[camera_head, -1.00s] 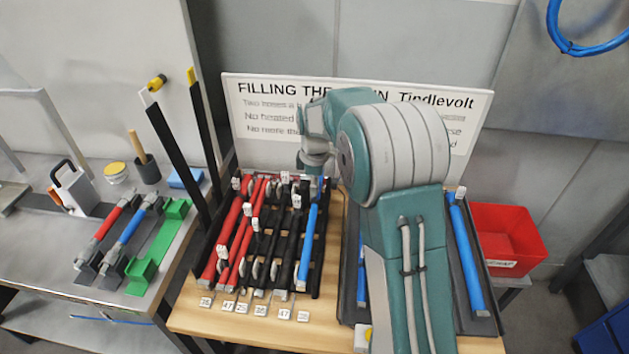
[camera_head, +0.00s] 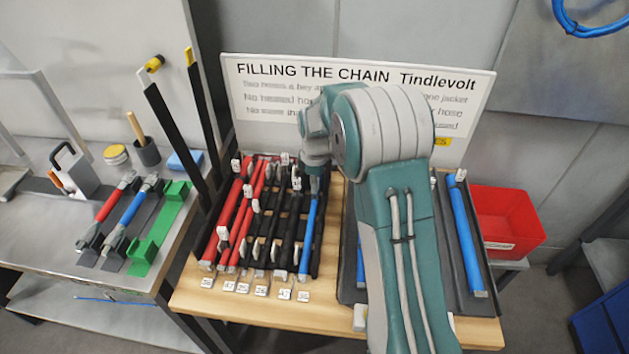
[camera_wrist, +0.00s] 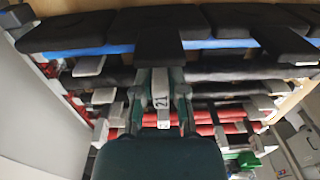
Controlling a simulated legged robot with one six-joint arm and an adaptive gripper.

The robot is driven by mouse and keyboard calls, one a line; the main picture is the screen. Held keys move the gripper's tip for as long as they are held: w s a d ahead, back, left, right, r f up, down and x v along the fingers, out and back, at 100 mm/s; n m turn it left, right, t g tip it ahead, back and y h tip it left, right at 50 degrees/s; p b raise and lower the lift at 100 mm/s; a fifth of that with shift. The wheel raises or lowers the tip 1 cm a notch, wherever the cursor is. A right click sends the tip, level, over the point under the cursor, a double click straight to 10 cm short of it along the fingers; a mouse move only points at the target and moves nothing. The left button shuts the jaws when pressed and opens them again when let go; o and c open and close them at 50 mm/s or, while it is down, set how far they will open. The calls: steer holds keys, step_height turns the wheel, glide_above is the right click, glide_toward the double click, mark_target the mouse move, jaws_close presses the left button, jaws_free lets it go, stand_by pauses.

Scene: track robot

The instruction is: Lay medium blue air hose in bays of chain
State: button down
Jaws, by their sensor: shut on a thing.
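The chain (camera_head: 259,262) is a black ladder-like frame with lengthwise bays on the wooden bench. Red and black hoses lie in its left and middle bays. A blue hose (camera_head: 307,235) lies along its right-hand bay; in the wrist view it shows as a blue strip (camera_wrist: 100,51) under a black crossbar. My gripper (camera_head: 316,176) is low at the far end of this hose. In the wrist view its fingers (camera_wrist: 161,108) are shut on a small light grey piece marked 21 (camera_wrist: 161,88). I cannot tell what this piece belongs to.
A black tray (camera_head: 482,300) right of my arm holds a tagged blue hose (camera_head: 465,240); my arm hides part of it. A red bin (camera_head: 508,222) stands beyond. Two tall dark posts rise left of the chain. A sign (camera_head: 270,85) stands behind. Small number labels line the bench front.

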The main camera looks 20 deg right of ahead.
steer(key=c, duration=0.6)
jaws_free()
steer(key=r, duration=1)
steer(key=shift+w+r, duration=0.2)
steer(key=shift+r, duration=0.75)
